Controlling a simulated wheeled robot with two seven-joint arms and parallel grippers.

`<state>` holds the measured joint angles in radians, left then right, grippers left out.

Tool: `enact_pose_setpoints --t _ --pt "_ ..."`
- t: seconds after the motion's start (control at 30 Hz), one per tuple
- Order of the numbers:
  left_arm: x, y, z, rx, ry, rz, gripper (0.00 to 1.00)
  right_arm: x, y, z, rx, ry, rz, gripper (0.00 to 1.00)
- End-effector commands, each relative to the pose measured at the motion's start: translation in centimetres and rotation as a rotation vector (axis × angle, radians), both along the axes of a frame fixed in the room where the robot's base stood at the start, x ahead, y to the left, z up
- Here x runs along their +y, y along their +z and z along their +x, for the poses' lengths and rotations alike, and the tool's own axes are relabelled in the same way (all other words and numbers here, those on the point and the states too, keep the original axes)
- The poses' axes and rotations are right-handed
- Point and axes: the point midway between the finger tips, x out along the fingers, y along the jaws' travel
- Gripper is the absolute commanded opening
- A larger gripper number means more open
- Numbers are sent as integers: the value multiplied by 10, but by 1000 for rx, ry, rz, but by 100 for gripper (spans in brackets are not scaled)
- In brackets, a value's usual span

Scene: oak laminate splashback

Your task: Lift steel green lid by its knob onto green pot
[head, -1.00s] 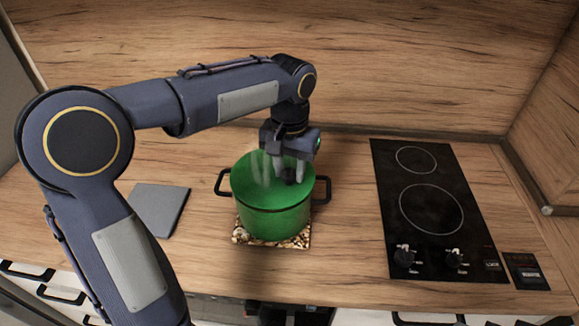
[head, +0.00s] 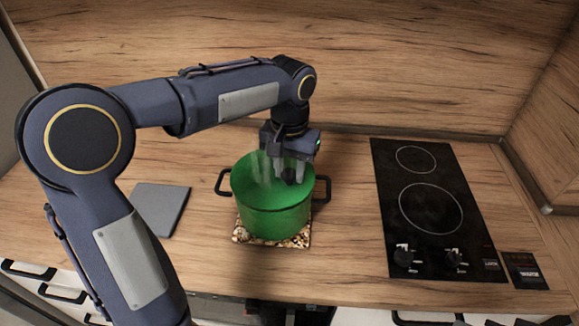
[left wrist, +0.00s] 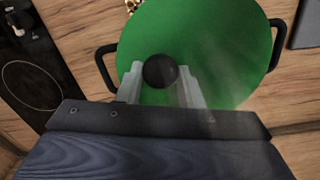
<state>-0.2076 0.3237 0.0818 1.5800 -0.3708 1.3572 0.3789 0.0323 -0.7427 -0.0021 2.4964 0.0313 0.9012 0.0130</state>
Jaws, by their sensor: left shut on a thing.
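The green pot (head: 272,224) stands upright on a pebbled mat, with black handles at its left and right. The green lid (head: 248,186) lies across the pot's mouth and looks level; it fills much of the left wrist view (left wrist: 215,40). Its round black knob (left wrist: 160,71) is between the two pale fingers of my left gripper (head: 289,177), which is shut on it from above. The fingers partly hide the knob in the head view. Whether the lid's edge touches the rim all round is hard to tell. My right gripper is not in view.
The pebbled mat (head: 242,236) lies under the pot. A black two-ring hob (head: 425,170) is to the right, with a small dark device (head: 524,270) beside it. A grey board (head: 158,208) lies to the left. Faint whitish vapour hangs over the lid.

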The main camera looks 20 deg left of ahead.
Motion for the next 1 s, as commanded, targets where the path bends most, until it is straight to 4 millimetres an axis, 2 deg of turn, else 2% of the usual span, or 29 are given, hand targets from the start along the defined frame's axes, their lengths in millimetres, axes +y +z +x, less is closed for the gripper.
enact_pose_setpoints --t 1.0 --pt "0 -6 0 -1 0 0 3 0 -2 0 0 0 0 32"
